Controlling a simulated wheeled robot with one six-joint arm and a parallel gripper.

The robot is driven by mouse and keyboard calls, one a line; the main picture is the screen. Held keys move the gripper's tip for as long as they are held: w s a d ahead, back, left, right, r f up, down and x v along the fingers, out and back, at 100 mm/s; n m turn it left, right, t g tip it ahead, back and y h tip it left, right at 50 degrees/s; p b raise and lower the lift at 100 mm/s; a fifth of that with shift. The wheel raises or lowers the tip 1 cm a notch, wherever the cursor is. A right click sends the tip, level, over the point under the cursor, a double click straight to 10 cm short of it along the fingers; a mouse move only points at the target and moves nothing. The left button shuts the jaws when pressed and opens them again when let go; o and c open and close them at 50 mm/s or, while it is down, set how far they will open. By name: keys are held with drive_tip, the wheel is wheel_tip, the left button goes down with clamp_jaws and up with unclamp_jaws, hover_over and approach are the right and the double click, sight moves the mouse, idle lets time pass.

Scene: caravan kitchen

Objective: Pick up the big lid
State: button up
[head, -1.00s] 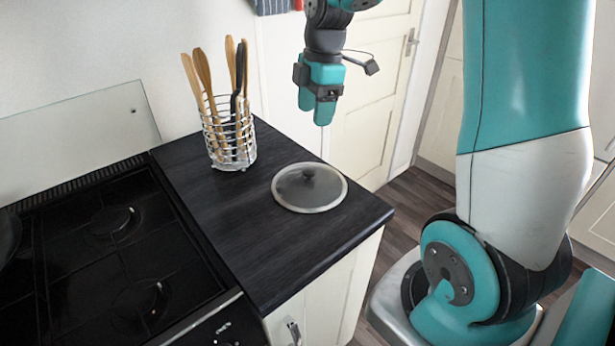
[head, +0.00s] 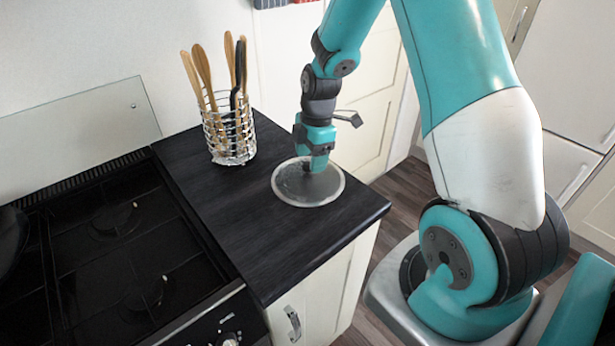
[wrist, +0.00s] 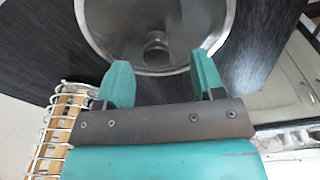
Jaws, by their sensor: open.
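The big lid (head: 290,190) is a round glass lid with a pale rim, lying flat on the dark worktop. Its knob is hidden behind my gripper in the head view. In the wrist view the lid (wrist: 110,30) fills the top middle, and its dark round knob (wrist: 156,50) shows ahead of and between my fingers.
A wire utensil holder (head: 230,135) with wooden utensils stands left of my gripper; it also shows in the wrist view (wrist: 55,130). A black gas hob (head: 110,250) lies to the left. The worktop (head: 265,250) is clear in front of the lid.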

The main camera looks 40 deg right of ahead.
sight(308, 165)
drive_tip(key=shift+w+a+f+p, duration=0.1)
drive_tip(key=shift+w+f+p, duration=0.1)
drive_tip(key=shift+f, duration=0.75)
drive_tip(key=shift+w+a+f+p, duration=0.1)
drive_tip(key=shift+f+p, duration=0.1)
drive_tip(key=shift+f, duration=0.75)
clamp_jaws()
